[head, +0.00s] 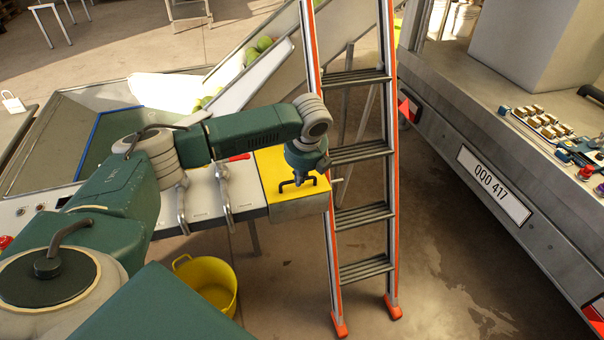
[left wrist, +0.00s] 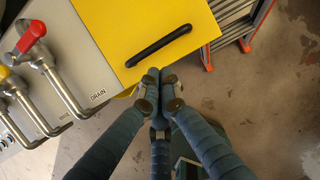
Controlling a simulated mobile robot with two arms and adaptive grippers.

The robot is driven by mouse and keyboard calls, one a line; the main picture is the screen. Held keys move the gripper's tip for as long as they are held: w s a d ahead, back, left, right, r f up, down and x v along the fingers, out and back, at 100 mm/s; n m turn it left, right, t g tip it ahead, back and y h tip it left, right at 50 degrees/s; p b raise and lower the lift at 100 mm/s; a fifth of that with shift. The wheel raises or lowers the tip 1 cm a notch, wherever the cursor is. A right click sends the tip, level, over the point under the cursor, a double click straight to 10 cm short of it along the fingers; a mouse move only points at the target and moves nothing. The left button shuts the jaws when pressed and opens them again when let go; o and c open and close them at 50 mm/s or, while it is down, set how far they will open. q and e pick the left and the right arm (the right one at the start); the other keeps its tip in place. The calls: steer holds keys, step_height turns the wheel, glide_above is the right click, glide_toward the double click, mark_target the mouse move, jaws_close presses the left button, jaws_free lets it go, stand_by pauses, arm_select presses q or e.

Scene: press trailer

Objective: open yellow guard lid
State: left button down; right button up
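The yellow guard lid (head: 270,164) lies flat and closed on a grey box at the right end of the bench. A black bar handle (head: 287,184) stands on its top. In the left wrist view the lid (left wrist: 120,22) and handle (left wrist: 158,46) fill the upper middle. My left gripper (head: 306,174) hangs over the right part of the lid, beside the handle. In the left wrist view its fingertips (left wrist: 159,76) are together, just below the handle in the picture, with nothing between them. I cannot tell whether they touch the lid. My right gripper is not in view.
An orange-sided ladder (head: 361,156) stands close right of the lid. Metal pipes with levers (head: 222,190) stand left of it, one with a red handle (left wrist: 31,36). A yellow bucket (head: 208,282) is on the floor below. A trailer (head: 455,135) stands at the right.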

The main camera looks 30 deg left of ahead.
mark_target(297, 192)
arm_select(q)
steer(key=shift+x, duration=2.75)
steer(key=shift+r, duration=0.1)
